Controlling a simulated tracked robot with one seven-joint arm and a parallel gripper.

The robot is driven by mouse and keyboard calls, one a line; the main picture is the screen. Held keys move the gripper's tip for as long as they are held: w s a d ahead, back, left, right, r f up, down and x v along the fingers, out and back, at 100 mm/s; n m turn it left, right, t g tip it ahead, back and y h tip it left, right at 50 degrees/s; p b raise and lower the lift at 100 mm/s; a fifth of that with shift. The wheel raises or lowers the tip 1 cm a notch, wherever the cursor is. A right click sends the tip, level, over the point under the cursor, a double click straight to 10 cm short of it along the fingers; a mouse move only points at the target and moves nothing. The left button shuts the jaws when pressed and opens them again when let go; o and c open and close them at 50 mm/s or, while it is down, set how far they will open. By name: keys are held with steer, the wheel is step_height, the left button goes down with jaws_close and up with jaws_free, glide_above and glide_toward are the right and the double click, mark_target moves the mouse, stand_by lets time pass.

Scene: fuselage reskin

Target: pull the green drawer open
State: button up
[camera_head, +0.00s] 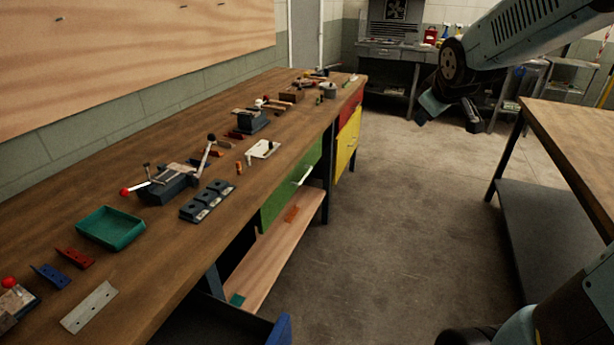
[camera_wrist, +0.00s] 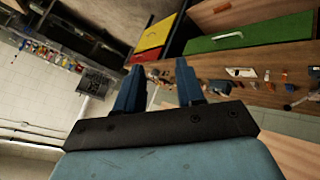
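The green drawer (camera_head: 284,198) is in the front of the long wooden bench, near the middle of the head view. Its front looks about flush with the bench, with a pale bar handle (camera_head: 304,177) on it. In the wrist view the green drawer (camera_wrist: 265,31) is at the upper right, rotated, with its handle (camera_wrist: 228,36) visible. My gripper (camera_head: 448,114) is raised over the aisle, right of the drawer and apart from it. In the wrist view its two blue fingers (camera_wrist: 159,80) are spread, with nothing between them.
Red (camera_head: 351,107) and yellow (camera_head: 347,140) drawers are farther along the bench. A blue drawer (camera_head: 281,331) stands open at the near end. The benchtop holds a teal tray (camera_head: 111,227), a vise (camera_head: 168,184) and small parts. Another table (camera_head: 572,137) is at right; the aisle floor (camera_head: 400,220) is clear.

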steer(key=w+a+f+n+t+y, duration=0.1)
steer(key=w+a+f+n, duration=0.3)
steer(key=w, duration=0.3)
steer(key=w+a+f+n+t+y, duration=0.1)
steer(key=w+f+n+y, duration=0.15)
steer(key=w+f, duration=0.45)
steer(key=w+a+f+n+t+y, duration=0.1)
steer(key=w+a+f+n, duration=0.25)
steer(key=w, duration=0.45)
steer(key=w+a+f+n+y, duration=0.1)
steer(key=a+f+n+y, duration=0.25)
steer(key=f, duration=0.45)
steer(key=w+a+f+n+g+y, duration=0.1)
steer(key=a+f+n+y, duration=0.2)
steer(key=f, duration=0.5)
steer(key=w+a+f+n+y, duration=0.1)
steer(key=a+f+n, duration=0.35)
steer(key=f, duration=0.35)
steer(key=x, duration=1.3)
steer(key=shift+f, duration=0.2)
steer(key=shift+s, duration=0.1)
jaws_close()
